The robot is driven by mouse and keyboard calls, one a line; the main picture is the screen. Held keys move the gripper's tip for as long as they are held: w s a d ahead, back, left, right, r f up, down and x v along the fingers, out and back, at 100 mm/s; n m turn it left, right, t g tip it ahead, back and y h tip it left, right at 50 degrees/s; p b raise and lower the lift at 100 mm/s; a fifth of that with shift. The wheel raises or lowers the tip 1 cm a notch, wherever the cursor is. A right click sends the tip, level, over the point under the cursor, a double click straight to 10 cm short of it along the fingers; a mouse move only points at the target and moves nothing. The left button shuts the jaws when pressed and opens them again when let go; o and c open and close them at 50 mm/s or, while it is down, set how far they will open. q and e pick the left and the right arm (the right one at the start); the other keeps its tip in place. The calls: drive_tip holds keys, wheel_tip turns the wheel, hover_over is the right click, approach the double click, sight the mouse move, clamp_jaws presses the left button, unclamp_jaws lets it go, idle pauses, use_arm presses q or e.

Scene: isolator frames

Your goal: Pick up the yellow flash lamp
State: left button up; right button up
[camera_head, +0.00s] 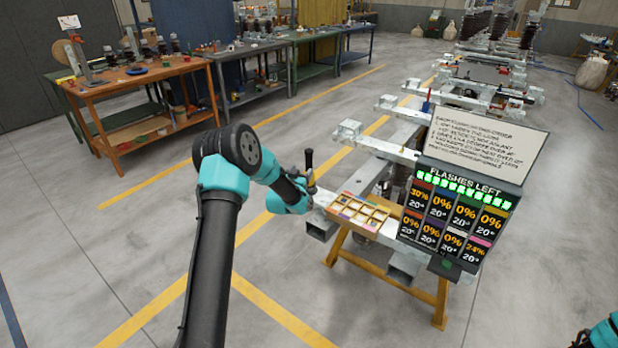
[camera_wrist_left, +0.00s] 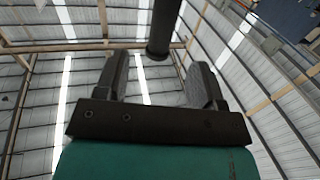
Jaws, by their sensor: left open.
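My left gripper (camera_head: 308,178) is beside a dark upright rod-like thing (camera_head: 308,158), near the left end of the metal frame. In the left wrist view my left gripper (camera_wrist_left: 160,78) has its two fingers apart. A dark cylinder (camera_wrist_left: 165,30) shows between and beyond the fingertips, with a rounded end toward the gripper; I cannot tell whether it touches a finger. I cannot make out a yellow body on it, nor name it surely as the yellow flash lamp. Of my right arm only a teal and dark piece shows at the bottom right corner; its jaws cannot be made out.
A tray (camera_head: 336,210) with yellow-edged compartments lies on the frame, right of the left gripper. A display box (camera_head: 447,262) reading "FLASHES LEFT", with a text board (camera_head: 488,145) above, stands right of it. A yellow trestle (camera_head: 440,303) is below. Workbenches (camera_head: 140,80) stand behind left.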

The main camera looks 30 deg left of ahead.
sight(308, 162)
use_arm(q)
drive_tip(key=shift+w+a, duration=0.15)
drive_tip(key=shift+w, duration=0.85)
drive_tip(key=shift+w+a, duration=0.2)
drive_tip(key=shift+w, duration=0.75)
drive_tip(key=shift+w+a, duration=0.15)
drive_tip(key=shift+w, duration=0.85)
drive_tip(key=shift+w, duration=0.1)
drive_tip(key=shift+w+a+f, duration=0.1)
drive_tip(key=shift+w+a, duration=0.1)
drive_tip(key=shift+w, duration=0.6)
drive_tip(key=shift+w+a, duration=0.2)
drive_tip(key=shift+w, duration=0.65)
drive_tip(key=shift+w+a+f, duration=0.1)
drive_tip(key=shift+w+a, duration=0.1)
drive_tip(key=shift+w, duration=0.6)
drive_tip(key=shift+r, duration=0.1)
drive_tip(key=shift+c, duration=0.2)
clamp_jaws()
drive_tip(key=shift+r, duration=0.15)
